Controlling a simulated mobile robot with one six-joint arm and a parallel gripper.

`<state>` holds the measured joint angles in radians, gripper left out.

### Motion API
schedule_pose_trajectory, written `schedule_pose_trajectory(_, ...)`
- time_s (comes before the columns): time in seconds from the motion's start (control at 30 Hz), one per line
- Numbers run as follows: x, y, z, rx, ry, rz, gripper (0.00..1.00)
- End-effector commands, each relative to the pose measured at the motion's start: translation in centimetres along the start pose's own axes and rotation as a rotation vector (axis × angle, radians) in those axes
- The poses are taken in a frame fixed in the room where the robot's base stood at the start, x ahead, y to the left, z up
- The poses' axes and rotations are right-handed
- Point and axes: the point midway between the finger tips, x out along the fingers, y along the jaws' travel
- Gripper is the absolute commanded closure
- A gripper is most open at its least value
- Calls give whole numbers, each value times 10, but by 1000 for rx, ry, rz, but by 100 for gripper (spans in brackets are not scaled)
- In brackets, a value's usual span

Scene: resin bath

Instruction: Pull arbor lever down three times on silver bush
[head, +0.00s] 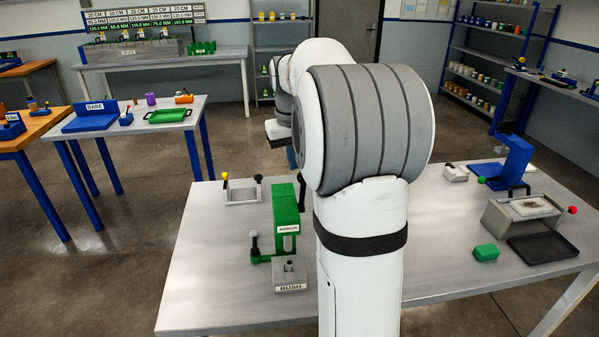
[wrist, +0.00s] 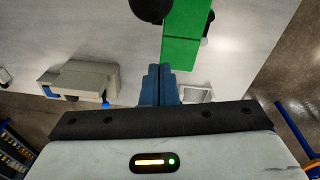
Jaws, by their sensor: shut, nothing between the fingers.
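The green arbor press (head: 287,215), labelled ARBOR, stands upright on the near table. The silver bush (head: 289,266) sits on the grey block labelled BUSH (head: 291,288) at the front of the press. In the wrist view the green press (wrist: 183,52) lies just beyond my fingertips in the picture. My gripper (wrist: 159,70) has its blue fingers together, with nothing seen between them. In the head view my arm hides most of the gripper. I cannot tell its height above the press.
To the right are a grey box (head: 522,213), a black tray (head: 543,247), a green block (head: 486,252) and a blue press (head: 513,160).

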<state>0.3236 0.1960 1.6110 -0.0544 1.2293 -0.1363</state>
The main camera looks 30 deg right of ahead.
Motion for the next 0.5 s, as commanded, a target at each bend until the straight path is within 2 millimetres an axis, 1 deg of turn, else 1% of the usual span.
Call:
schedule_pose_trajectory(0.03, 10, 0, 1, 0, -4, -1, 100)
schedule_pose_trajectory(0.07, 8, 0, 6, 1, 0, 0, 100)
schedule_pose_trajectory(0.13, 10, 0, 16, 1, 0, 0, 100)
schedule_pose_trajectory(0.3, 14, 0, 33, 1, 0, 0, 100)
schedule_pose_trajectory(0.5, 17, 0, 39, 1, 1, 0, 100)
